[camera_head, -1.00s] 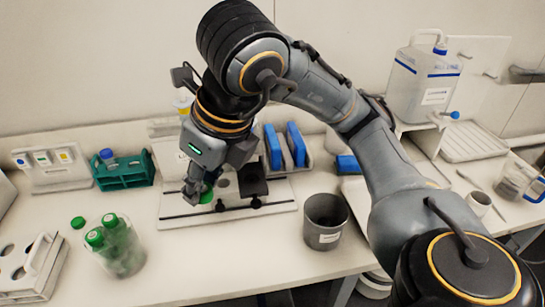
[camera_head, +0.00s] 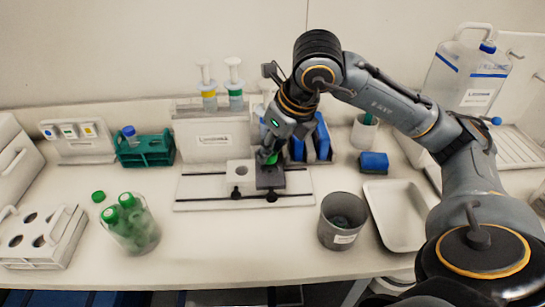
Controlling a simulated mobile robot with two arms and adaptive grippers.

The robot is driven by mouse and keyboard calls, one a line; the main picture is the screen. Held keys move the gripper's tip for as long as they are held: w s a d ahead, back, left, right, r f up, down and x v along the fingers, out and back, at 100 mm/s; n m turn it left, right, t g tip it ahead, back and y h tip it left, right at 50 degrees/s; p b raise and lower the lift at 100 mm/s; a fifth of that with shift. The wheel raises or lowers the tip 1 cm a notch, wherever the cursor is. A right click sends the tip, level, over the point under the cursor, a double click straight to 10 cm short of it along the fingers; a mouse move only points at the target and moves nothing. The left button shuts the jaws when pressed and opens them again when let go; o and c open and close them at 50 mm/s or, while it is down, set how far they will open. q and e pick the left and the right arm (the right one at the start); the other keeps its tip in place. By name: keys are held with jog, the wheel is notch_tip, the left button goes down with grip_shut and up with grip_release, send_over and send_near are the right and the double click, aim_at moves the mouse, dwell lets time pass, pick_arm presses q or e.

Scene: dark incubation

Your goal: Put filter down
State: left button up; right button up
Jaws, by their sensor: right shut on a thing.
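My right gripper (camera_head: 268,153) is shut on a small green piece (camera_head: 272,158), apparently the filter. The fingers hide part of it. It is at the dark block (camera_head: 270,180) on the white board (camera_head: 200,192); I cannot tell whether it touches the block. A light block with a round hole (camera_head: 240,171) sits just left of the dark one. My left gripper is not in view.
A grey bin (camera_head: 341,222) and a white tray (camera_head: 396,215) stand to the right. Blue-topped sponge (camera_head: 373,163) lies behind the tray. The front middle is clear.

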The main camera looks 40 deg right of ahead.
aim_at(272, 173)
jog(key=shift+w+d+f, duration=0.25)
jog(key=shift+w+f, duration=0.1)
jog(key=shift+f, duration=0.2)
jog(key=f, duration=0.1)
jog(key=f+p, duration=0.1)
jog(key=f, duration=0.1)
jog(key=shift+w+d+f, duration=0.2)
jog(key=shift+w+f, duration=0.05)
jog(key=shift+f, duration=0.1)
jog(key=shift+f, duration=0.3)
jog(key=o, duration=0.7)
